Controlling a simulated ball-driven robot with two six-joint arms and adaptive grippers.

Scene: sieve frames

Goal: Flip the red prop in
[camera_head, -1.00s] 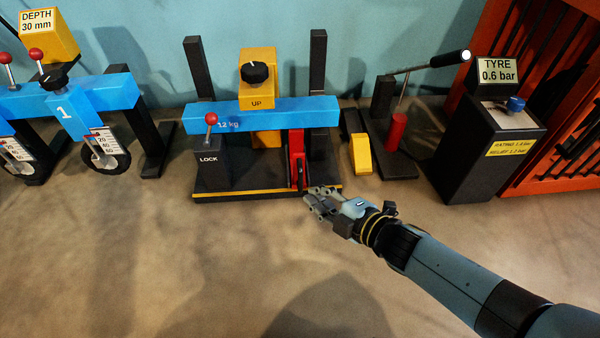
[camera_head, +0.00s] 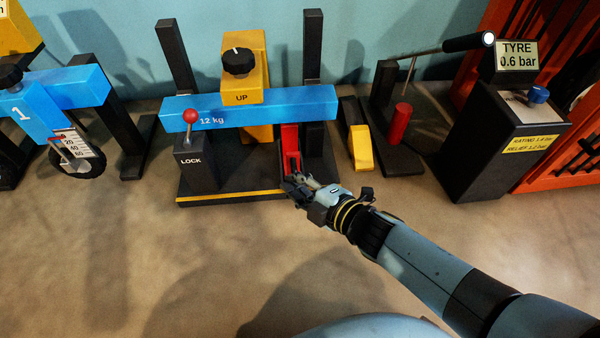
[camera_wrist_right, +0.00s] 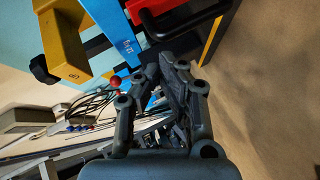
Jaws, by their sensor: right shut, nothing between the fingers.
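The red prop (camera_head: 291,148) hangs upright below the blue beam (camera_head: 250,105) at its right part, over the black base. My right gripper (camera_head: 289,184) is at the prop's lower end in the head view and hides its foot; I cannot tell whether they touch. In the right wrist view its fingers (camera_wrist_right: 163,68) are drawn together with nothing between them. The red prop with a black bar (camera_wrist_right: 180,18) shows just beyond the fingertips there. My left gripper is not in view.
A red-knobbed LOCK lever (camera_head: 190,118) stands at the base's left. A yellow wedge (camera_head: 360,148), a red cylinder (camera_head: 400,122) and a TYRE stand (camera_head: 505,140) are to the right. The front floor is clear.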

